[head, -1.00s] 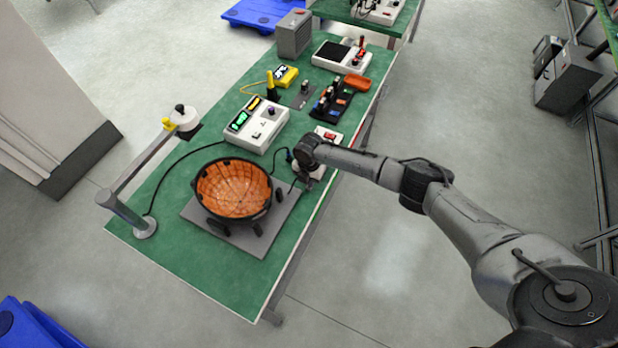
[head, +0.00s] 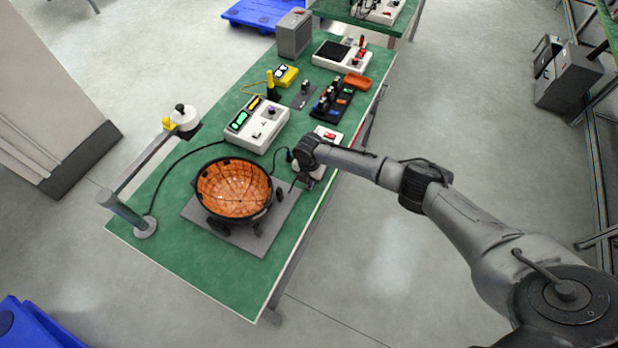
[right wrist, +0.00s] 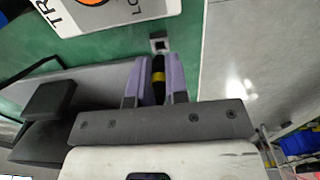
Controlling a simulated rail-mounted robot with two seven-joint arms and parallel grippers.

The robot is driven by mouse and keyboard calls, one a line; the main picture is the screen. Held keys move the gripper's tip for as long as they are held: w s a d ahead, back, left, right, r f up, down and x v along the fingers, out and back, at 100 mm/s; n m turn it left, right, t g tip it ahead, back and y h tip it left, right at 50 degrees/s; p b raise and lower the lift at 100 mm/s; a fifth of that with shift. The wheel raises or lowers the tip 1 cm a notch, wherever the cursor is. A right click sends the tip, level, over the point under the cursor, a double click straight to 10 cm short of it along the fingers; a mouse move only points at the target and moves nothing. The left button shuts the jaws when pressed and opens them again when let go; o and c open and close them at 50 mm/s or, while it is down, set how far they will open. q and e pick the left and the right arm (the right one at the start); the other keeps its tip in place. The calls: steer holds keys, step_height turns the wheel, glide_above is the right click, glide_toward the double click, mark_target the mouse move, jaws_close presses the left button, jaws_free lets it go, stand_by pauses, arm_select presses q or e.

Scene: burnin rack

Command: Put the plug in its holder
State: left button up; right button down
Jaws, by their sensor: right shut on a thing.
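My right gripper (right wrist: 157,88) has two purple fingers and is shut on the plug (right wrist: 158,74), a dark piece with a yellow band. Just beyond the fingertips in the right wrist view is a small grey square with a dark centre (right wrist: 159,44), which looks like the holder, on the green bench top. I cannot tell whether the plug touches it. In the head view the right gripper (head: 308,180) is low at the bench's right edge, mostly hidden by its own wrist, and the plug cannot be made out. My left gripper is not in view.
An orange-lined black bowl (head: 233,188) stands on a grey plate (head: 240,236) left of the gripper. A white box with a red switch (head: 329,134) is just behind it. A white instrument (head: 258,125) and dark tray (head: 331,103) stand farther back.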

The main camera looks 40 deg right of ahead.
steer(key=shift+f+b, duration=0.85)
steer(key=shift+f, duration=0.25)
steer(key=c, duration=1)
jaws_free()
steer(key=shift+c, duration=0.2)
step_height(320, 180, up, 14)
steer(key=shift+f+p, duration=0.1)
steer(key=shift+p, duration=0.85)
